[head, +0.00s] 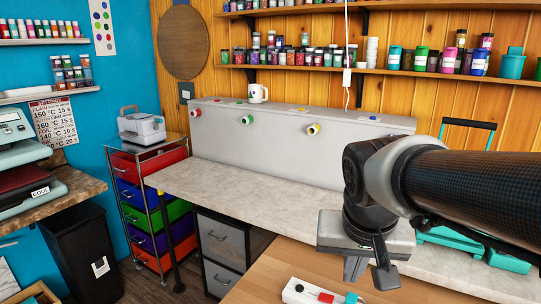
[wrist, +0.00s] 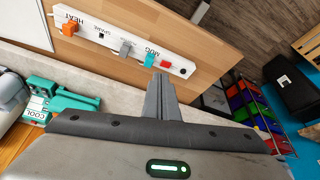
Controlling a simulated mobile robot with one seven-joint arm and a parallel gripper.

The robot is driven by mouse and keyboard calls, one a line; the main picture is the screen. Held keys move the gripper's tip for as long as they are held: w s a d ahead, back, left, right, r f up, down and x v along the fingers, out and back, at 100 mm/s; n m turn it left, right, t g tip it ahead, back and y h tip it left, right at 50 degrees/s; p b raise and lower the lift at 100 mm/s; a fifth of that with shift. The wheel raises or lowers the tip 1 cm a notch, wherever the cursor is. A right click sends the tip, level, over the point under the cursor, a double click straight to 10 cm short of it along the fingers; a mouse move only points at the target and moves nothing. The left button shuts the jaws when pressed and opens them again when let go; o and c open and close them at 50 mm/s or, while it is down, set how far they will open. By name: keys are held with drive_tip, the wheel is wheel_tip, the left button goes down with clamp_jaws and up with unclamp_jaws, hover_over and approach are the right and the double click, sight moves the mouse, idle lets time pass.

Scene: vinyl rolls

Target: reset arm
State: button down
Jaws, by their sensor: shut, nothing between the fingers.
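My gripper (head: 356,268) hangs low at the right of the head view, pointing down over the wooden tabletop. In the wrist view its two grey fingers (wrist: 159,92) are together and empty. My dark arm reaches in from the right edge. No object is held. Below the fingers, a white switch strip (wrist: 125,42) lies on the wooden top. It carries orange, grey, teal and red parts and labels that seem to read HEAT and MUG. Part of the strip (head: 297,289) also shows at the bottom of the head view. The fingers appear apart from it.
Teal equipment (head: 508,262) sits right of my gripper. A coloured drawer cart (head: 152,207) and black bin (head: 88,260) stand left. The counter's middle is clear.

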drive_tip(key=s+r+n+t+y, duration=0.1)
drive_tip(key=s+n+t, duration=0.1)
drive_tip(key=s, duration=0.6)
wheel_tip(320, 180, up, 17)
drive_tip(key=p, duration=1.7)
drive_tip(key=m+g+h+b, duration=0.2)
drive_tip(key=m+g+b, duration=0.3)
drive_tip(key=b, duration=1.4)
hover_over(330, 297)
drive_tip(key=a, duration=0.1)
drive_tip(key=shift+m+t, duration=0.3)
drive_tip(key=shift+t, duration=0.3)
drive_tip(key=f, duration=3.8)
drive_tip(key=shift+s, duration=0.3)
drive_tip(key=shift+s+d+f, duration=0.1)
drive_tip(key=shift+d+f, duration=0.05)
drive_tip(key=shift+f, duration=0.6)
